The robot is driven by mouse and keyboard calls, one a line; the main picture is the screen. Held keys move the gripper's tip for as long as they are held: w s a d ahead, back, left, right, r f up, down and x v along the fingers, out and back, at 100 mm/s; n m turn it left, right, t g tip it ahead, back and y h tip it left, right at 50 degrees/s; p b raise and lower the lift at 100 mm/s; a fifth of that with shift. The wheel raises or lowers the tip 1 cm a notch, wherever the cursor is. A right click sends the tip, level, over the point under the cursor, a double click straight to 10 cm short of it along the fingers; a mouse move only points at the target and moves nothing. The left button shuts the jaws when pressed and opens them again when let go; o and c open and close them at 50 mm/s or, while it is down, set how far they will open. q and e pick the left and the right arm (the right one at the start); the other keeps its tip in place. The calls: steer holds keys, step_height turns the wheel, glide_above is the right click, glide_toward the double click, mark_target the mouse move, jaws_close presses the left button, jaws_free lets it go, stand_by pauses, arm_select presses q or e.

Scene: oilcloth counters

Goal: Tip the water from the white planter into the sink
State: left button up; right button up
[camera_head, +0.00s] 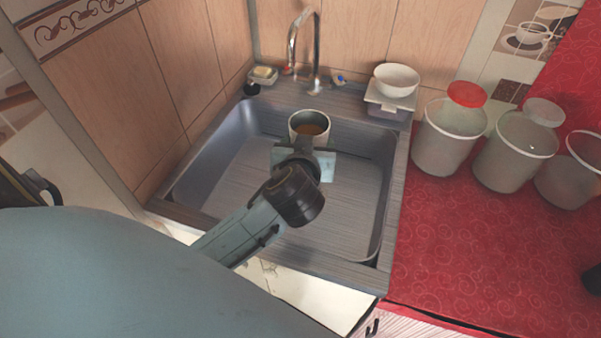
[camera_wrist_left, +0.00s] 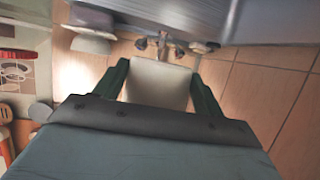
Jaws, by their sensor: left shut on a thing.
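The white planter (camera_head: 309,124) is held upright over the back part of the sink basin, with brownish contents inside its open top. It also shows as a pale block between the fingers in the left wrist view (camera_wrist_left: 158,84). My left gripper (camera_head: 306,148) is shut on the planter from the near side, and it also shows in the wrist view (camera_wrist_left: 160,92). The grey metal sink (camera_head: 240,185) lies below and around it, its basin floor bare where it shows. My right gripper is not in view.
A chrome faucet (camera_head: 317,50) stands behind the planter. A white bowl (camera_head: 396,79) rests on a small scale-like stand at the sink's back right corner. A soap dish (camera_head: 263,75) is at the back left.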

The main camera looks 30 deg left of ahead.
arm_select(q)
step_height(320, 180, down, 10)
steer(key=s+n+g+y, duration=0.2)
steer(key=g+y, duration=0.4)
steer(key=y, duration=0.1)
steer(key=shift+s+a+r+n, duration=0.15)
steer(key=shift+s+r+n, duration=0.05)
steer(key=shift+s+n, duration=0.1)
steer(key=shift+s+r+m+g+y+p, duration=0.15)
steer(key=shift+r+m+g+y+p, duration=0.4)
steer(key=shift+p, duration=0.5)
steer(key=shift+f, duration=0.1)
